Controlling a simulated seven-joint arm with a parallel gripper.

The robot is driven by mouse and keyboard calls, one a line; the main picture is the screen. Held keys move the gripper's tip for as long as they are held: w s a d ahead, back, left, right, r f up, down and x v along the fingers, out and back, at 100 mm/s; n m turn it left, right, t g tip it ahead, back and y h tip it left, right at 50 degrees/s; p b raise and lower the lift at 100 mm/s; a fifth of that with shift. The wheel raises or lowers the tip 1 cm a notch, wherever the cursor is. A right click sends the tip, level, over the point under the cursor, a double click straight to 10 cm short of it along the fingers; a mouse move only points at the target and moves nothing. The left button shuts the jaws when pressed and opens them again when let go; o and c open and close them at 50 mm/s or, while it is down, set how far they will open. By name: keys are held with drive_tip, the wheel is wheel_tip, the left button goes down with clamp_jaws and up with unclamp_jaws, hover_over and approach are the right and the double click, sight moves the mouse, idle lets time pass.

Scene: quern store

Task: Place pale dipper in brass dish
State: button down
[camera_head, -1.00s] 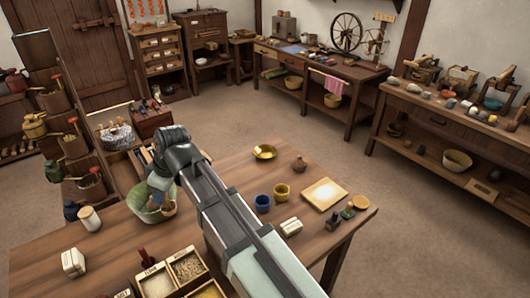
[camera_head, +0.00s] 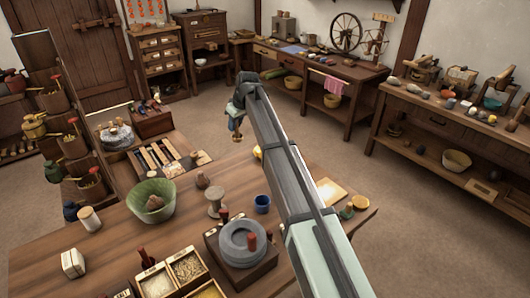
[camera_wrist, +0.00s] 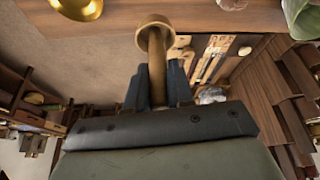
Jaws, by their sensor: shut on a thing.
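My gripper (camera_wrist: 157,88) is shut on the handle of a tan wooden dipper (camera_wrist: 155,38), whose round cup end sticks out beyond the fingers in the wrist view. In the head view my gripper (camera_head: 234,108) is raised past the far edge of the table, with the dipper (camera_head: 237,127) hanging below it. The brass dish (camera_wrist: 77,7) shows at the top left of the wrist view, apart from the dipper. In the head view only a sliver of the brass dish (camera_head: 257,152) shows; my arm hides the rest.
A green bowl (camera_head: 150,214) with a brown rounded thing in it stands on the table's left part. A wooden spool (camera_head: 215,202), a grey quern (camera_head: 240,255) and a blue cup (camera_head: 262,204) stand nearer the middle. A pale board (camera_head: 330,190) lies right of my arm.

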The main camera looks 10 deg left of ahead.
drive_tip(key=w+d+m, duration=0.2)
drive_tip(key=w+d, duration=0.8)
drive_tip(key=w, duration=0.3)
drive_tip(key=shift+t, duration=0.4)
drive_tip(key=shift+s+a+f, duration=0.1)
drive_tip(key=shift+s+f, duration=0.05)
drive_tip(key=shift+f, duration=2.45)
drive_tip(key=shift+s+a+f, duration=0.1)
drive_tip(key=shift+f, duration=2.45)
drive_tip(key=shift+s+a+f, duration=0.1)
drive_tip(key=shift+s+f, duration=0.05)
drive_tip(key=shift+f, duration=2.45)
drive_tip(key=shift+f, duration=0.15)
drive_tip(key=c, duration=1)
unclamp_jaws()
drive_tip(key=v, duration=1.2)
drive_tip(key=shift+a+r, duration=0.2)
drive_tip(key=shift+a, duration=0.05)
